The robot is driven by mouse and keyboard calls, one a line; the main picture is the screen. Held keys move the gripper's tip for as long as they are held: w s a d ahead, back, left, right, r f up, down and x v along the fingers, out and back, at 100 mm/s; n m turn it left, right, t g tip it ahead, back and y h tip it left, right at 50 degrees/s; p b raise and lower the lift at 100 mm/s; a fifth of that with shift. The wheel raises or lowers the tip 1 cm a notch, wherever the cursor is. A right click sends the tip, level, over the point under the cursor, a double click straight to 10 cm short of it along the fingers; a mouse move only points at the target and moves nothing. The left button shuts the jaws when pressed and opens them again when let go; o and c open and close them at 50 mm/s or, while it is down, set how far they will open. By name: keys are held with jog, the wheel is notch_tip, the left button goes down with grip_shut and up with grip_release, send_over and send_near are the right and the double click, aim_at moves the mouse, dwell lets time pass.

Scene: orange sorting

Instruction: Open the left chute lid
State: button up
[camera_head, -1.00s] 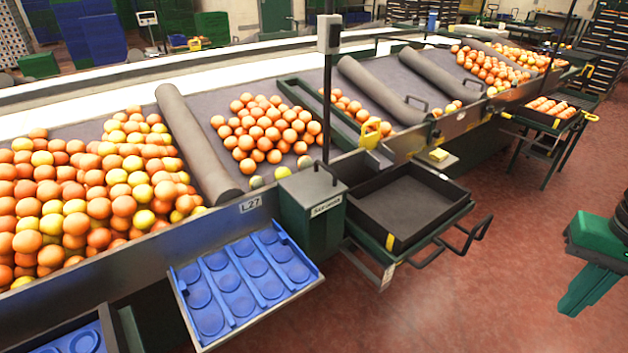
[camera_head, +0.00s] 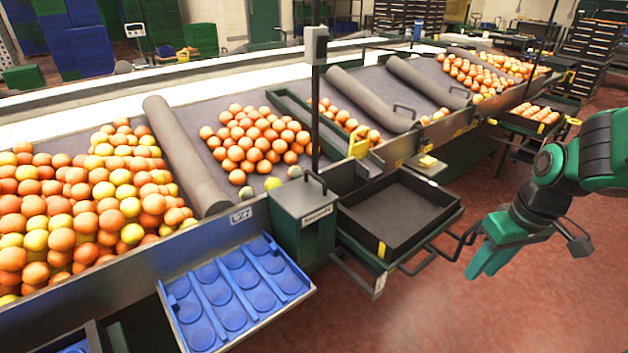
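A green box with a label (camera_head: 303,225) stands at the front of the sorting bench, with a small dark loop handle (camera_head: 313,180) on its flat top. To its right, a long green-edged chute (camera_head: 300,112) slopes down the bench to a yellow handle (camera_head: 359,143). I cannot tell which of these surfaces is the left chute lid. No lid looks clearly raised. My gripper (camera_head: 480,268), with green fingers, is at the right over the red floor, right of the black tray and apart from everything. It looks empty; its finger gap is unclear.
A blue tray with round pockets (camera_head: 288,281) juts out left of the box. A black tray (camera_head: 400,215) on a frame with bar handles lies between the box and my gripper. Oranges fill the bench lanes between grey rollers (camera_head: 185,155). The floor at front right is clear.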

jog(key=w+a+f+n+t+y, duration=0.25)
jog(key=w+a+n+y, duration=0.45)
jog(key=a, duration=0.6)
jog(key=w+a+f+n+t+y, duration=0.1)
jog(key=w+a+f+n+y, duration=0.3)
jog(key=w+a, duration=0.7)
jog(key=m+t+h, duration=0.1)
jog(key=m+t, duration=0.2)
jog(key=t, duration=0.7)
send_near(310, 173)
jog(key=shift+g+v, duration=0.25)
jog(key=shift+v, duration=1)
jog(key=x, duration=1)
jog(key=shift+w+f, duration=0.1)
jog(key=shift+w, duration=0.45)
jog(key=shift+d, duration=0.1)
grip_shut()
